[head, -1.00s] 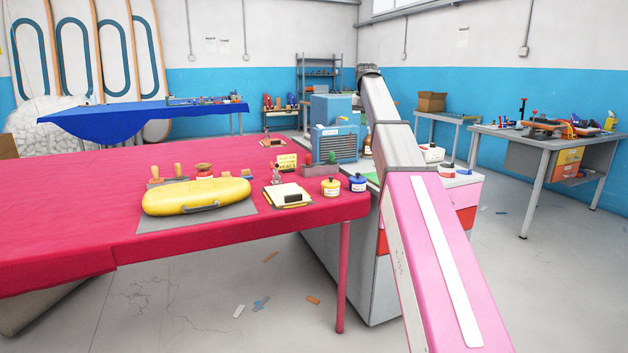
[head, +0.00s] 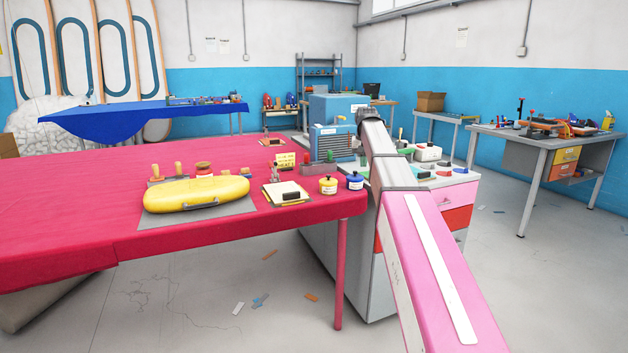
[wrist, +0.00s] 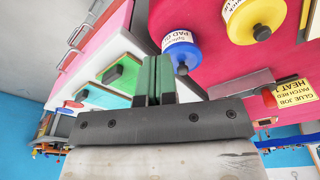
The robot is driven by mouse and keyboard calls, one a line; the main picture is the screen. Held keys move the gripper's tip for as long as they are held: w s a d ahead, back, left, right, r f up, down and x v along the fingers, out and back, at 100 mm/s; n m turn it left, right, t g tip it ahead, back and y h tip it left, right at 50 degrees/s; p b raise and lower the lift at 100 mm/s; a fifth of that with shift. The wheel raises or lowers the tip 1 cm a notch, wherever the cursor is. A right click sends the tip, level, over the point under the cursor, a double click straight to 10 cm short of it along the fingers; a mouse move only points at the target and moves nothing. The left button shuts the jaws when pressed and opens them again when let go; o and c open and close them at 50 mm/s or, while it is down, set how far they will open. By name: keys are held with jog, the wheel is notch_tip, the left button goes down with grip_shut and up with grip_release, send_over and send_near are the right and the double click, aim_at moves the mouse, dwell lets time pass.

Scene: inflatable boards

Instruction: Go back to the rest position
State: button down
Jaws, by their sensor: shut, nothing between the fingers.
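My gripper (wrist: 157,72) shows in the wrist view with its two fingers together and nothing between them. It is over the end of the red table and the white-topped cabinet. In the head view my arm reaches away from me at the right, and the gripper itself cannot be made out there. The red table (head: 80,205) carries a yellow inflatable board (head: 196,194) on a grey mat. A blue-lidded jar (wrist: 181,52) is close beside the fingers in the wrist view, and a yellow-lidded jar (wrist: 254,20) is farther right.
The drawer cabinet (head: 458,190) stands right of the red table, with a blue machine (head: 334,142) behind. A yellow sign (head: 285,160) and a clipboard (head: 286,194) are on the red table. Open floor (head: 540,270) lies to the right, before a grey workbench (head: 500,136).

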jog(key=s+f, duration=0.7)
jog(key=f, duration=0.4)
jog(key=s+f, duration=0.6)
jog(key=f, duration=0.6)
jog(key=s+f+n+g, duration=0.1)
jog(key=s+f, duration=1.5)
jog(key=s, duration=0.5)
jog(key=shift+f, duration=0.4)
jog(key=shift+s, duration=0.1)
